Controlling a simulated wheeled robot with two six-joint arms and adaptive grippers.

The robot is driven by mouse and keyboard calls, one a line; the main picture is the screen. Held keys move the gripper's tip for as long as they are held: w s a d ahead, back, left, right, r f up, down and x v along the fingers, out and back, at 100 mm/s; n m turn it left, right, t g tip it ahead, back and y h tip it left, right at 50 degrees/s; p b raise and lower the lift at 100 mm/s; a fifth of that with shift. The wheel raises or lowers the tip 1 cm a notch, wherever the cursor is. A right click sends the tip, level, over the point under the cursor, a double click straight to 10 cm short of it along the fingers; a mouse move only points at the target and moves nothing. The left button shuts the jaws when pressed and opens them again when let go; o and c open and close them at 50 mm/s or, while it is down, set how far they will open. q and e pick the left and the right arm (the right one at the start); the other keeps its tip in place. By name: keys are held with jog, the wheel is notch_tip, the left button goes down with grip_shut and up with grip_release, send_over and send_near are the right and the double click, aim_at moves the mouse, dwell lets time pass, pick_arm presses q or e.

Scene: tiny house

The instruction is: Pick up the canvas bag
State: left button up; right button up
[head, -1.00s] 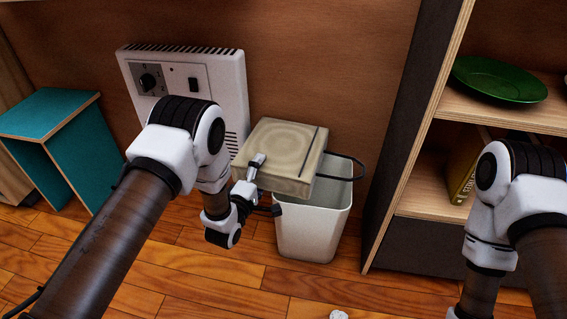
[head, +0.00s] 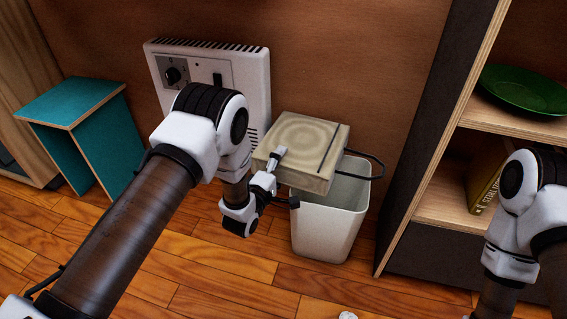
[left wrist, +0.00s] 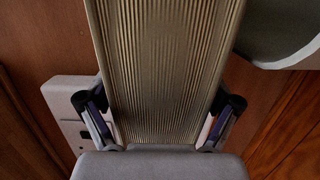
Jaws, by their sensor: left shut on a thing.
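The canvas bag (head: 308,136) is a beige, box-like bag with a ringed pattern on its upper face, a dark strap and a dark loop handle on its right. My left gripper (head: 280,180) is shut on its near left side and holds it above the white bin, covering part of the bin's opening. In the left wrist view the bag's ribbed beige side (left wrist: 165,60) fills the space between the two fingers (left wrist: 163,112). My right arm shows at the right edge, but its gripper is out of view.
The white bin (head: 325,232) stands on the wood floor below the bag. A white wall heater (head: 255,68) is behind my left arm. A teal stool (head: 72,103) is at left. A shelf at right holds a green plate (head: 524,90) and a yellow book (head: 483,188).

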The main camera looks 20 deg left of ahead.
pick_arm(q)
jog(key=r, duration=0.1)
jog(key=r+p, duration=0.1)
jog(key=shift+s+r+p, duration=0.3)
jog(key=shift+s+r, duration=0.05)
jog(key=shift+s, duration=0.05)
jog(key=p+v, duration=0.1)
jog(key=v, duration=0.2)
jog(key=p+v, duration=0.2)
jog(key=v, duration=0.2)
jog(key=p+v, duration=0.1)
jog(key=v, duration=0.3)
jog(key=shift+s+d+r+p, duration=0.1)
jog(key=shift+s+r+p, duration=0.1)
jog(key=shift+r+p, duration=0.2)
jog(key=b+v, duration=0.4)
jog(key=b, duration=0.9)
jog(key=shift+d+r, duration=0.1)
jog(key=shift+d, duration=0.05)
jog(key=shift+w, duration=0.1)
